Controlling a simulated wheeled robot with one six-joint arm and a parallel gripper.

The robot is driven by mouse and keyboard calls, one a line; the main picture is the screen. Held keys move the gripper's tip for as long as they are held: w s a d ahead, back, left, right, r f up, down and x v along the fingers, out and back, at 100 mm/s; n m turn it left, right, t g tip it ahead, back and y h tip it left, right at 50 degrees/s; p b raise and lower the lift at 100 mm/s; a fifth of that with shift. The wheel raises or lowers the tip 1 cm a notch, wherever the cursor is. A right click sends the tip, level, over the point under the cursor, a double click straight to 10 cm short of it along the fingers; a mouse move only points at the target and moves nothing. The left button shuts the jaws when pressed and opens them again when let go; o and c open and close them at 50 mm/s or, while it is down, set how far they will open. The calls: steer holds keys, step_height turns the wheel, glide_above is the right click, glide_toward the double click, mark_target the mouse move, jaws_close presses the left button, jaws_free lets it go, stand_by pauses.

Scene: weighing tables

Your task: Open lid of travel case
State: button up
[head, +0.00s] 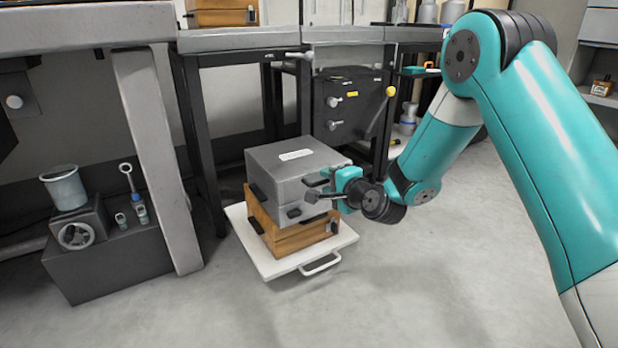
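A grey case (292,157) with a flat lid and a small white label on top appears closed. I take it to be the travel case. It rests on a wooden box (292,240) with dark fittings, which stands on a white tray (258,262) with a front handle. My gripper (314,188) is at the case's front right corner, with its fingers pointing left. The fingers look spread apart, one above the other, with nothing clearly held between them. Whether they touch the case cannot be told. My gripper hides part of that corner.
A dark cabinet with knobs (352,112) stands behind the case under a bench (245,38). At left, a dark block (118,262) carries a metal cup (64,187) and small fittings beside a table leg (158,160). The floor in front and to the right is clear.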

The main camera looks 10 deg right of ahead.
steer(key=shift+w+a+f, duration=0.1)
steer(key=shift+w+a, duration=0.05)
steer(key=shift+w, duration=0.25)
steer(key=shift+a, duration=0.15)
steer(key=shift+a, duration=0.1)
steer(key=shift+a, duration=0.1)
jaws_close()
